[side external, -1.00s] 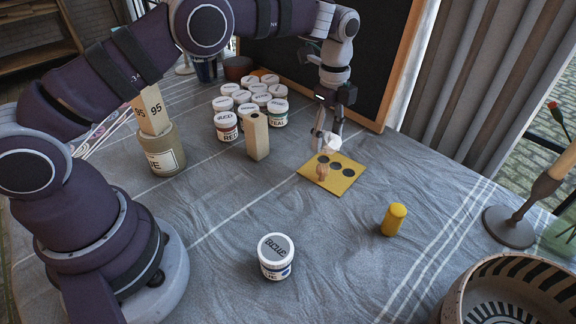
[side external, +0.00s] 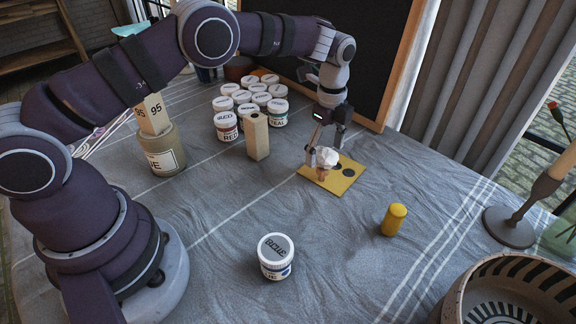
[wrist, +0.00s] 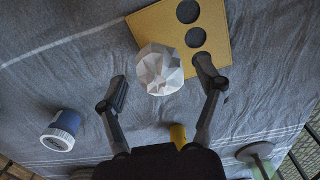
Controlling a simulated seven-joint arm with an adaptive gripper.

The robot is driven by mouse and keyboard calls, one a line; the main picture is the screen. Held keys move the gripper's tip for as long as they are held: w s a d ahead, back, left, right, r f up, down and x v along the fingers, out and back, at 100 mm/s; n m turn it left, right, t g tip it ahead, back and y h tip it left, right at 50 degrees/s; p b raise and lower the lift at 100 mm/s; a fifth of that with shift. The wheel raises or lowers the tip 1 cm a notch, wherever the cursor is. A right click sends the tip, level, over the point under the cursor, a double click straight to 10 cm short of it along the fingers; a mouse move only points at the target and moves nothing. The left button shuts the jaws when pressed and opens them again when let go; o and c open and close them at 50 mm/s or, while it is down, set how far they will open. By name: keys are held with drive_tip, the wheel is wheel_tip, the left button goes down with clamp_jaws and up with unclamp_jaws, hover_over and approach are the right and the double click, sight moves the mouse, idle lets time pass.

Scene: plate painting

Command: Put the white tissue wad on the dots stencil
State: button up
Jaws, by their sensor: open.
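The white tissue wad (side external: 327,157) is a faceted, crumpled ball over the left part of the yellow dots stencil (side external: 346,184). It hides part of the row of dark dots. In the wrist view the wad (wrist: 160,70) overlaps the lower left corner of the stencil (wrist: 216,18), where two dots show clearly. My gripper (side external: 324,151) is open around the wad. In the wrist view its fingertips (wrist: 163,84) stand on either side, with visible gaps to the wad. I cannot tell whether the wad's underside rests fully on the stencil.
A wooden block (side external: 257,137) and several paint jars (side external: 227,126) stand left of the stencil. A yellow cylinder (side external: 394,220) and a blue-labelled jar (side external: 276,262) stand nearer the front. A blackboard (side external: 320,60) rises behind. Bare cloth lies in front of the stencil.

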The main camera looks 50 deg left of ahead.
sight(323, 150)
drive_tip(key=shift+n, duration=0.4)
drive_tip(key=r, duration=0.9)
drive_tip(key=shift+s+a+r, duration=0.15)
drive_tip(key=shift+s, duration=0.05)
drive_tip(key=s+a+r+n+t, duration=0.2)
drive_tip(key=s+r+n, duration=0.35)
drive_tip(key=r, duration=0.25)
drive_tip(key=s+a+f+n+t, duration=0.1)
drive_tip(key=s+a+n+t, duration=0.1)
drive_tip(key=s+n, duration=0.9)
drive_tip(key=s+t, duration=0.1)
drive_tip(key=s, duration=0.2)
drive_tip(key=shift+a+f+n+t, duration=0.15)
drive_tip(key=shift+a+n+t, duration=0.05)
drive_tip(key=shift+n+t, duration=0.15)
